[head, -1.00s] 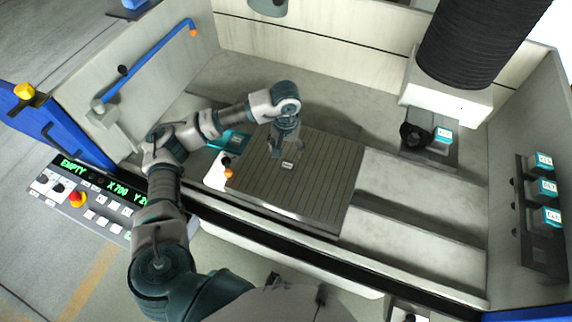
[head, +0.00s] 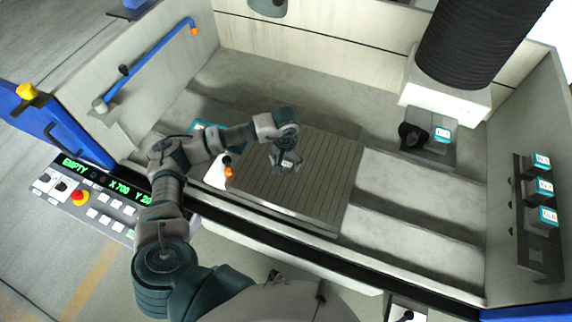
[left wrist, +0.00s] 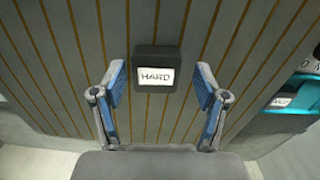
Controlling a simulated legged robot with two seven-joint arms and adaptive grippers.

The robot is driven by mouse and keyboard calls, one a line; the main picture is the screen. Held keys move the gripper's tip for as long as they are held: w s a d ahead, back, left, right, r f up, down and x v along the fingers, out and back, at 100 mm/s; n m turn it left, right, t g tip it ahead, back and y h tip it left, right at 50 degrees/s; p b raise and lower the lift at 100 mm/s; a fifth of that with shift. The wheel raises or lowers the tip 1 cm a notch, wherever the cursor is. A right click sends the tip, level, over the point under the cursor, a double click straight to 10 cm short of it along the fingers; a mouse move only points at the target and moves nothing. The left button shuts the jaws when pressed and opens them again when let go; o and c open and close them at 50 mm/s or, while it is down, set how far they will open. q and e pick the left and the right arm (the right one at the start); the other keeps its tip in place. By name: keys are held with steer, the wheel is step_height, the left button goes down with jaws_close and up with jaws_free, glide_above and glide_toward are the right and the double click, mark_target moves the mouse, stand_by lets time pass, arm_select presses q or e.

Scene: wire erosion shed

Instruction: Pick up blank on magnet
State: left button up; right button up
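The blank is a small dark block (left wrist: 156,68) with a white label reading HARD. It lies on the grooved magnet plate (head: 320,190). In the left wrist view it sits between and slightly beyond my left gripper's two blue-padded fingers, with a gap on both sides. My left gripper (head: 287,163) reaches down over the plate in the head view, and the blank (head: 287,164) is mostly hidden there. In the left wrist view the left gripper (left wrist: 160,90) is open and empty. My right gripper is not in view.
A teal tray (left wrist: 292,95) with a labelled item lies beside the plate. An orange-tipped lever (head: 228,172) stands at the plate's left edge. A black column (head: 465,45) hangs at the back right. Labelled teal-topped blocks (head: 545,187) sit on a rack at the right wall.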

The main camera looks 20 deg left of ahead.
arm_select(q)
steer(key=shift+d, duration=0.2)
jaws_close()
steer(key=shift+r, duration=0.1)
steer(key=shift+r, duration=0.1)
